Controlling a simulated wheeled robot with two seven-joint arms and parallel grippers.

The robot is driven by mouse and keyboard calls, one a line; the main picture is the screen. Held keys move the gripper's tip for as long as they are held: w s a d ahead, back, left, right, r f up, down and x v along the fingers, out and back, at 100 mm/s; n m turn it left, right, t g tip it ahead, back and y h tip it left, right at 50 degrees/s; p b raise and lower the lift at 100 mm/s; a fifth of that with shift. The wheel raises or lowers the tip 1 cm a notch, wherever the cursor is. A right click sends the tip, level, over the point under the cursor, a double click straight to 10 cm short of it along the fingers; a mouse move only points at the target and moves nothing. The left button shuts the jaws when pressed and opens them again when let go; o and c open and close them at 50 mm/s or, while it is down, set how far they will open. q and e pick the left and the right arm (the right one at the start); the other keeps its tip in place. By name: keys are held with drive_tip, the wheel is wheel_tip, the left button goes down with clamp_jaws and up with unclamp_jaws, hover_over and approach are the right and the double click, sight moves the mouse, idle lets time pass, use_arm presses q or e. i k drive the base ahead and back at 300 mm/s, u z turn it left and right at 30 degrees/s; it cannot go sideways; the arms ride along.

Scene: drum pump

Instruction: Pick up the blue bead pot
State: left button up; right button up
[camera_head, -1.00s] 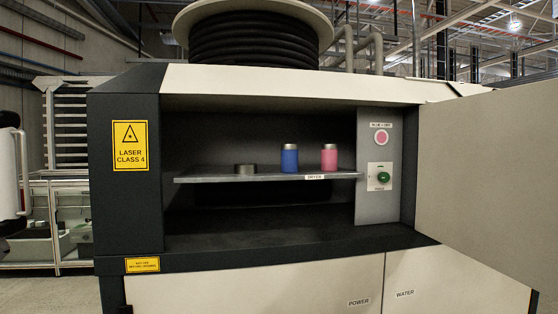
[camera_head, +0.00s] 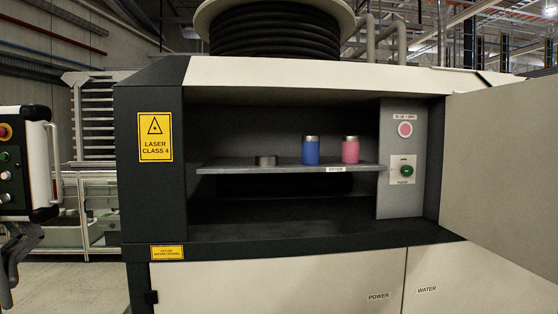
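The blue bead pot (camera_head: 311,151) stands upright on a thin grey shelf (camera_head: 230,171) inside the open cabinet. It has a metallic lid. A pink pot (camera_head: 350,150) of like shape stands just to its right. A low, dark metallic round piece (camera_head: 266,161) sits to its left on the same shelf. The shelf's front edge has a small white label (camera_head: 336,169). Neither of my grippers shows in the view.
The cabinet door (camera_head: 502,165) stands open on the right. The side panel has a pink button (camera_head: 405,129) and a green knob (camera_head: 407,170). A control panel (camera_head: 22,160) stands at the left. A hose reel (camera_head: 275,30) sits on top.

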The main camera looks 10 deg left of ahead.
sight(310, 144)
drive_tip(key=z, duration=0.55)
drive_tip(key=k, duration=1.35)
drive_tip(key=z, duration=1.05)
drive_tip(key=i, duration=1.05)
drive_tip(key=u, duration=0.7)
drive_tip(key=i, duration=0.35)
drive_tip(key=u, duration=0.35)
